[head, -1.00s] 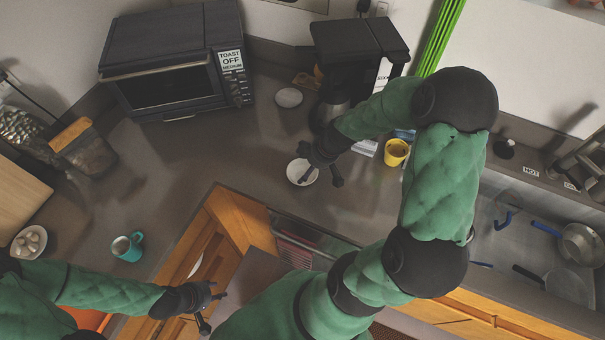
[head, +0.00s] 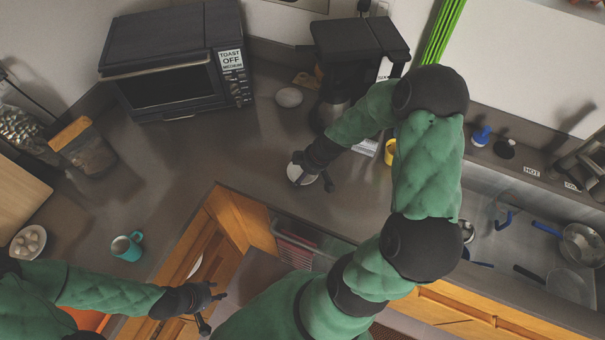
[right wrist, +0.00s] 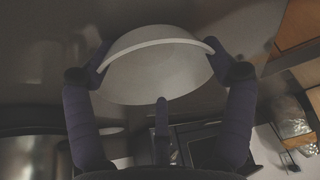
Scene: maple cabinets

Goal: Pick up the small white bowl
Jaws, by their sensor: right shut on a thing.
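The small white bowl (head: 296,173) is at the counter's front part in the head view, partly covered by my right gripper (head: 312,178). In the right wrist view the bowl (right wrist: 158,75) sits between the fingers of my right gripper (right wrist: 160,76), which touch it on both sides. The gripper is shut on it. I cannot tell whether the bowl is clear of the counter. My left gripper (head: 212,311) is open and empty, low in the head view by the wooden cabinets.
A toaster oven (head: 172,62) and a coffee maker (head: 358,50) stand at the back. A white round dish (head: 289,97) lies between them. A yellow mug (head: 390,152) is partly behind my right arm. A teal mug (head: 127,246) stands left. The sink (head: 505,245) is right.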

